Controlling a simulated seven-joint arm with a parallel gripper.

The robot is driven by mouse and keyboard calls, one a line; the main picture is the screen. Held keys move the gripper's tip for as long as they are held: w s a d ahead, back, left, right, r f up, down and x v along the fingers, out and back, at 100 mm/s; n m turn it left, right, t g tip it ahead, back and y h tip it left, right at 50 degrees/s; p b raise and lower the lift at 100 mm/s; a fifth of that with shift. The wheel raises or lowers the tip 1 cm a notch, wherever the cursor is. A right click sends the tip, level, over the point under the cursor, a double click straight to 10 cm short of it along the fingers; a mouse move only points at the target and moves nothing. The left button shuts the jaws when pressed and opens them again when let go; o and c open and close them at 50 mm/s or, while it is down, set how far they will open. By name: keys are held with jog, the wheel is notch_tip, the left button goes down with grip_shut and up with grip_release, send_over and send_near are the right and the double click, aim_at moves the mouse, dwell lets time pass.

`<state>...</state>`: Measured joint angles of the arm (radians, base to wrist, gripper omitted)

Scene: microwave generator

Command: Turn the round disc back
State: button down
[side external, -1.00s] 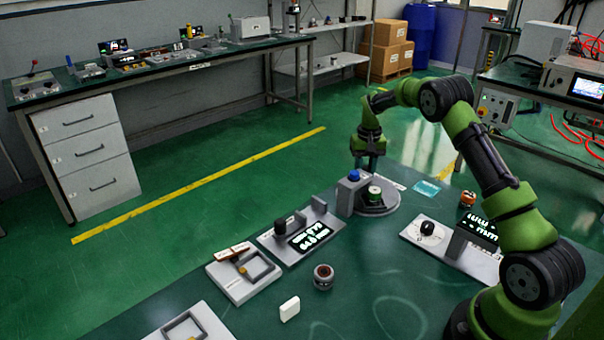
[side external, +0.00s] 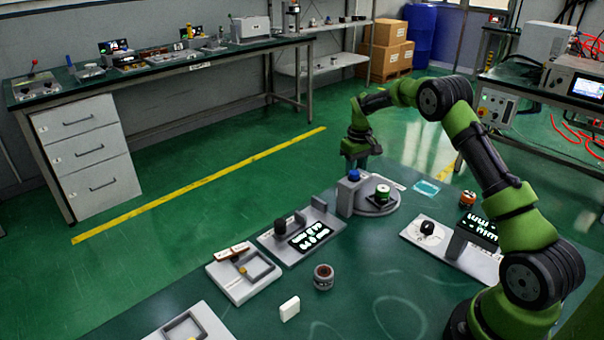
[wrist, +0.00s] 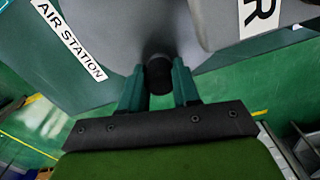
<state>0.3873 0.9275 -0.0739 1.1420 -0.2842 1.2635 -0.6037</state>
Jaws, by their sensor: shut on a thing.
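The round grey disc (side external: 388,207) lies on the green table and carries a green-and-white can (side external: 382,193) on a dark square pad. A grey post (side external: 346,198) with a blue top (side external: 354,175) stands at its left edge. In the wrist view the grey disc (wrist: 110,28) fills the top, and a short black peg (wrist: 158,76) sits at its edge. My gripper (wrist: 158,88) is shut on this peg, one finger on each side. In the side view my gripper is at the far left of the disc, its fingertips mostly hidden behind the post.
A plate with a lit display (side external: 310,236) is left of the disc. An orange-topped can (side external: 468,198) and a station with a black knob (side external: 427,228) are to the right. A brown-grey can (side external: 323,277) and a white block (side external: 289,309) stand in front.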

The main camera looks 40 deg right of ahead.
jog(key=shift+a+r+n, duration=0.1)
jog(key=shift+a+n, duration=0.55)
jog(key=shift+n, duration=0.35)
jog(key=shift+a+n, duration=0.15)
jog(key=shift+n, duration=0.15)
jog(key=c, duration=0.8)
grip_release()
notch_tip(320, 180, up, 17)
